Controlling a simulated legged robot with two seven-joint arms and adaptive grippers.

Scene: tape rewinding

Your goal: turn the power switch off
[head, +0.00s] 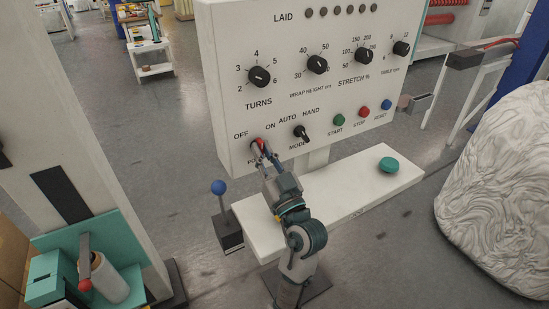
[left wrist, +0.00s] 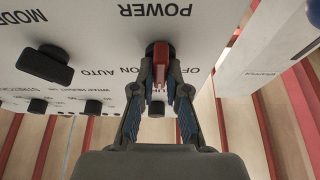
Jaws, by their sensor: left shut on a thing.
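The power switch is a dark round knob with a red handle (head: 259,142) at the lower left of the white control panel (head: 222,62), between the OFF and ON labels. In the left wrist view, which shows the panel upside down, the red handle (left wrist: 160,64) stands between the two fingers. My left gripper (head: 263,151) is shut on this handle, with one finger on each side of it. The fingers partly cover the switch and its labels, so I cannot tell which mark it points to. My right gripper is not in view.
The black mode knob (head: 301,133) is close on the right of my gripper. Green, red and blue buttons sit farther right. A white ledge (head: 350,190) with a green button lies below. A blue-topped lever (head: 219,188) stands at the left. A wrapped load (head: 500,180) is at right.

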